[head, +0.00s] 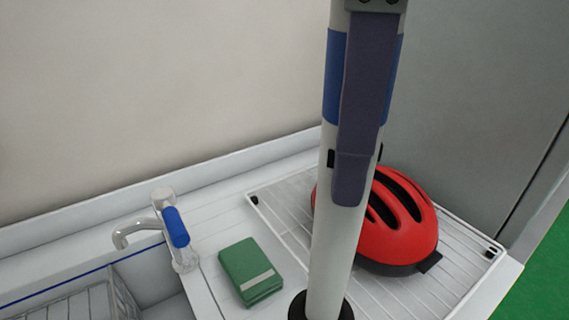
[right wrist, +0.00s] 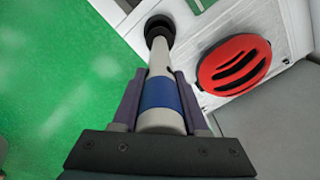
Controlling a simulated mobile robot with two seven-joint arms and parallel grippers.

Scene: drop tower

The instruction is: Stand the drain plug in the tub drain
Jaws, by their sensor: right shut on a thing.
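The drain plug (head: 318,255) is a long pale tube with a blue band and a black foot. It stands large and close in the head view, leaning slightly. My right gripper (head: 352,170) is shut on it around the blue band, with its purple fingers along the tube. In the right wrist view the plug (right wrist: 158,62) sits between both fingers, its black foot pointing away. Part of a tub (head: 150,280) shows at the lower left of the head view. I cannot see the drain opening. My left gripper is not in view.
A red helmet (head: 405,225) lies on a white wire rack (head: 450,290) behind the plug. A green box (head: 250,270) lies left of the plug. A tap with a blue handle (head: 175,228) stands at the tub's edge. Green floor (right wrist: 75,85) is clear.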

